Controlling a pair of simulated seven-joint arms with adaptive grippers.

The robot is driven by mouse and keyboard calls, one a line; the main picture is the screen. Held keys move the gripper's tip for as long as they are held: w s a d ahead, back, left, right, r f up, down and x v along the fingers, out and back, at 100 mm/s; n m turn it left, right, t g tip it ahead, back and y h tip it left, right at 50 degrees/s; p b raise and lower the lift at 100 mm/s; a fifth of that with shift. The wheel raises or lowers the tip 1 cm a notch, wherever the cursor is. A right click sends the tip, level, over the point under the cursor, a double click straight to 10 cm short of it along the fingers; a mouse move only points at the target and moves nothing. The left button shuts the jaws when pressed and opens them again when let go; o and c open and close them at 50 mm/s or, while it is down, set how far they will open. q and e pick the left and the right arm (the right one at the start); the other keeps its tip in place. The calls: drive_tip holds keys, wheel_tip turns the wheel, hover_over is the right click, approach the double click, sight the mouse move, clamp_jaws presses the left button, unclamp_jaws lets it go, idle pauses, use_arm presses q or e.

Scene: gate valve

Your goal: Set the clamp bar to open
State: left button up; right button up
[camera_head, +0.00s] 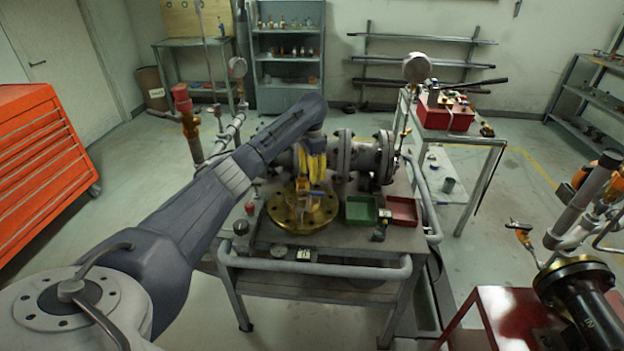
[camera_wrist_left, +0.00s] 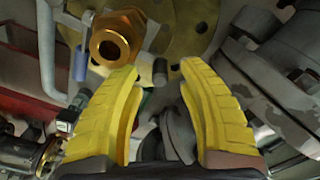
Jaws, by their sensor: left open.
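My left gripper (camera_head: 313,172) has yellow fingers and hangs over the valve on the bench, above a round brass flange (camera_head: 303,212). In the left wrist view the gripper (camera_wrist_left: 158,75) is open, its fingers apart. A short dark peg (camera_wrist_left: 160,71) shows just beyond the fingertip gap; I cannot tell if it touches. Beyond it are a brass hex fitting (camera_wrist_left: 112,42) and the brass flange (camera_wrist_left: 195,30). A bent grey rod (camera_wrist_left: 46,45) and a blue-grey handle (camera_wrist_left: 81,62) are at left. I cannot tell which part is the clamp bar. My right gripper is not in view.
Grey flanged pipework (camera_head: 362,158) stands close behind the gripper. A green tray (camera_head: 361,210) and a red tray (camera_head: 402,211) are on the bench's right side. A pipe rail (camera_head: 315,269) runs along its front. A red tool chest (camera_head: 40,160) stands left.

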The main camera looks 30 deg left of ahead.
use_arm(q)
drive_tip(key=shift+f, duration=1.3)
drive_tip(key=shift+c, duration=0.6)
clamp_jaws()
